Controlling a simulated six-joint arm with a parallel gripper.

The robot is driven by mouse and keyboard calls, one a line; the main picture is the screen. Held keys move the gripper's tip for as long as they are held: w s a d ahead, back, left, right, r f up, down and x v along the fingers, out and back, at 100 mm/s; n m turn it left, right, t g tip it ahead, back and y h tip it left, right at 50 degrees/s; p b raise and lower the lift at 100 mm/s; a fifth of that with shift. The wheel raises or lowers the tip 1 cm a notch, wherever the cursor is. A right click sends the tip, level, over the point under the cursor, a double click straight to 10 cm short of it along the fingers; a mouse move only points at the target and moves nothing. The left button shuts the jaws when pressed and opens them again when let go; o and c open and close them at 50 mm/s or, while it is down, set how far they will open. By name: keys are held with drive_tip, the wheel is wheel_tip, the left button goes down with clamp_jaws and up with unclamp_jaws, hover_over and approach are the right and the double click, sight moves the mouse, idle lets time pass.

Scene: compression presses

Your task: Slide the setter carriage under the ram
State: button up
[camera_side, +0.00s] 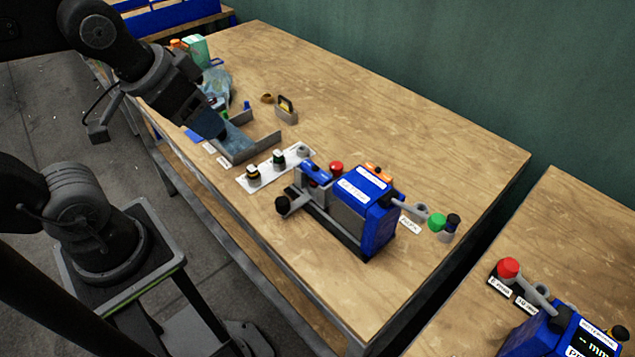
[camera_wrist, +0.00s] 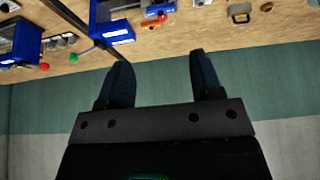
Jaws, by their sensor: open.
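A blue press (camera_side: 360,218) with white labels stands on the wooden table in the side view. A small blue-topped grey part (camera_side: 314,173), which looks like the setter carriage, sits on the grey rail to its left, apart from the blue housing. A black knob (camera_side: 283,204) ends the rail. The ram is not clearly visible. My gripper (camera_side: 216,130) is up and left of the press, over a grey tray, away from the carriage. In the wrist view my gripper (camera_wrist: 158,58) is open and empty; a blue press (camera_wrist: 110,32) appears beyond its fingers.
A red knob (camera_side: 336,167) and a green knob (camera_side: 437,222) flank the press. A second press (camera_side: 535,338) stands on another table. The table's back right is clear.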

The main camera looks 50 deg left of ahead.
drive_tip(key=w+f+m+g, duration=0.3)
drive_tip(key=w+f+m, duration=0.2)
drive_tip(key=w+m, duration=0.15)
drive_tip(key=m+g, duration=0.3)
drive_tip(key=m, duration=0.5)
hover_over(281, 201)
wheel_tip(281, 201, down, 9)
drive_tip(key=shift+m, duration=0.25)
wheel_tip(281, 201, down, 14)
drive_tip(key=shift+f, duration=0.1)
drive_tip(key=shift+c, duration=0.2)
